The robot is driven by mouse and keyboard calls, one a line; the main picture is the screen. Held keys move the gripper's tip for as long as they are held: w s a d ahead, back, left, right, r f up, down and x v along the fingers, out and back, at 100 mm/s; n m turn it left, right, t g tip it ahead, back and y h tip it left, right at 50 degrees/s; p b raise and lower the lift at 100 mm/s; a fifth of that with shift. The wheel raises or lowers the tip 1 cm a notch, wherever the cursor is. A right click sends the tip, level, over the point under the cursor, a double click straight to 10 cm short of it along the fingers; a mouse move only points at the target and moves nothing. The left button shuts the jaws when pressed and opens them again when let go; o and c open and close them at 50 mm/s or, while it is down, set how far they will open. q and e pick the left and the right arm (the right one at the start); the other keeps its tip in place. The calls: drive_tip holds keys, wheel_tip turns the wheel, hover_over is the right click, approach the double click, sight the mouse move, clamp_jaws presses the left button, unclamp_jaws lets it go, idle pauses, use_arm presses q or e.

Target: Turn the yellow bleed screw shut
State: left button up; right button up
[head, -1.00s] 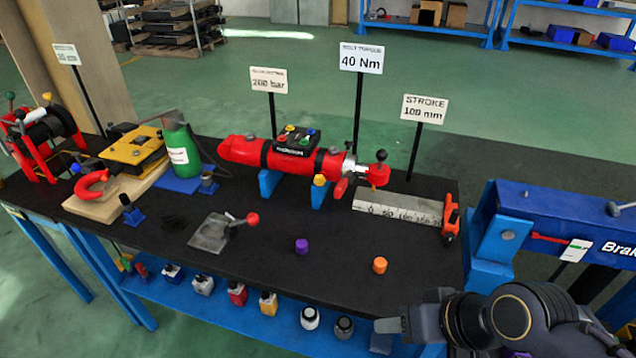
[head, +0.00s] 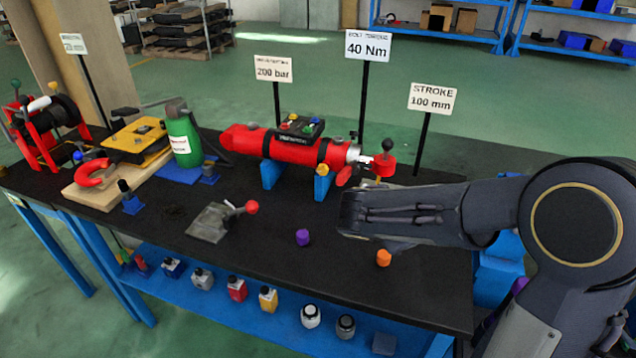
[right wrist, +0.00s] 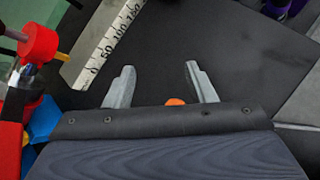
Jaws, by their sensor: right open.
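The yellow bleed screw (head: 321,170) appears to be the small yellow knob under the right part of the red cylinder (head: 290,148), by a blue support. In the right wrist view a yellow spot that may be this knob shows at the left edge (right wrist: 25,138). My right gripper (right wrist: 160,82) is open and empty, with its two fingers apart over the black table. In the head view it comes in from the right, a little right of and nearer than the yellow knob, not touching it. My left gripper is out of view.
A red knob (head: 383,165) is at the cylinder's right end. The white ruler (right wrist: 105,45) lies beyond my fingers. A grey plate with a red-knobbed lever (head: 210,222) sits left.

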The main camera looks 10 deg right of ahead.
drive_tip(key=w+a+n+t+h+b, duration=0.1)
drive_tip(key=w+a+n+t+h, duration=0.1)
drive_tip(key=w+a+n+t, duration=0.55)
drive_tip(key=n+t, duration=0.3)
drive_tip(key=n, duration=0.6)
approach(321, 170)
drive_tip(key=w, duration=0.1)
drive_tip(key=shift+y, duration=0.3)
drive_tip(key=x, duration=0.8)
drive_tip(key=shift+s+d, duration=0.3)
drive_tip(key=c, duration=1)
